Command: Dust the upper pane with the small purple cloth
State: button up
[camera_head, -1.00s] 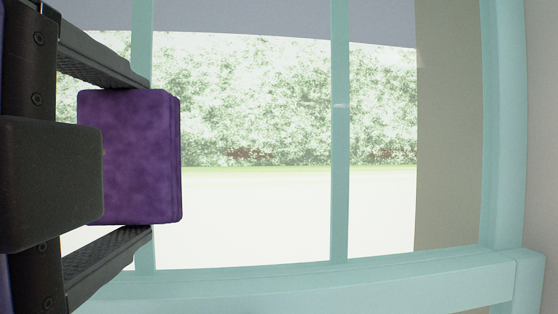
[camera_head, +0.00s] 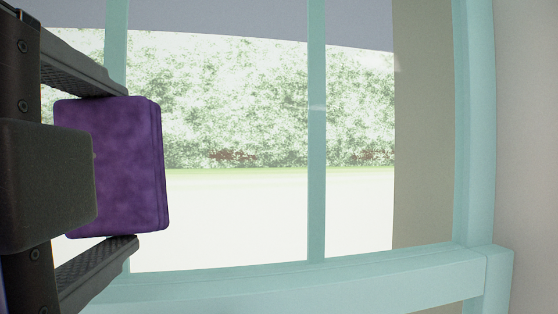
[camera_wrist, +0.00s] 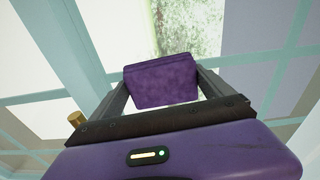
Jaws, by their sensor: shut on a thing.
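The small purple cloth (camera_head: 112,168) is a thick folded block at the left of the head view, held upright between the two black fingers of my gripper (camera_head: 100,165). My gripper is shut on it from above and below. The cloth also shows in the wrist view (camera_wrist: 162,82), between the fingertips. The window pane (camera_head: 220,215) lies behind the cloth, divided by teal bars, with a hedge and pale ground seen through it. I cannot tell whether the cloth touches the glass.
A teal bar (camera_head: 316,150) runs upright across the window. The teal sill (camera_head: 300,283) crosses below, and the thick teal frame post (camera_head: 474,130) stands at the right beside a pale wall (camera_head: 525,120). A brass-coloured knob (camera_wrist: 76,118) shows at the left in the wrist view.

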jog(key=shift+s+d+r+m, duration=0.15)
jog(key=shift+s+r+m, duration=0.15)
jog(key=shift+m, duration=0.3)
jog(key=shift+s+a, duration=0.2)
jog(key=shift+a, duration=1.1)
jog(key=shift+s+a, duration=0.25)
jog(key=shift+a, duration=1.05)
jog(key=shift+s+a, duration=0.2)
jog(key=shift+a, duration=1.1)
jog(key=shift+s+d+b, duration=0.15)
jog(key=shift+s+d, duration=0.1)
jog(key=shift+s, duration=0.7)
jog(key=shift+s+d+b, duration=0.2)
jog(key=shift+s+d, duration=0.05)
jog(key=shift+s, duration=0.75)
jog(key=shift+s+d+b, duration=0.15)
jog(key=shift+s+d, duration=0.1)
jog(key=shift+s, duration=0.7)
jog(key=s, duration=0.3)
jog(key=shift+d, duration=0.35)
